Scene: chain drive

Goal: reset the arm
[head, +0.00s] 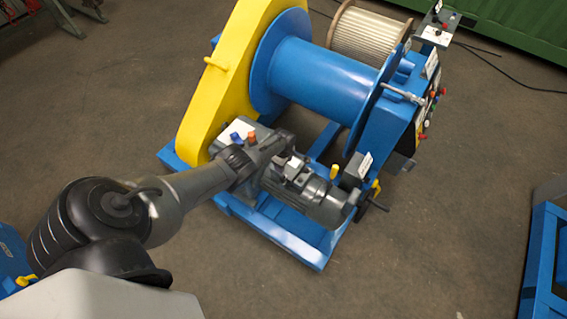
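My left arm (190,187) reaches in from the lower left. Its wrist and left gripper (285,160) are over the grey motor (310,197) at the front of a blue and yellow winch. The gripper is grey like the motor and blends with it, so I cannot tell whether its fingers are open or touch anything. An orange knob (251,136) and a blue knob (234,137) show just behind the wrist. My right gripper is out of view.
The winch has a blue drum (325,75), a yellow chain guard (215,90) and a blue base frame (285,240). A control panel (436,38) and a rope spool (368,35) stand behind. A blue frame (540,260) is at the right edge. The floor (450,190) between is clear.

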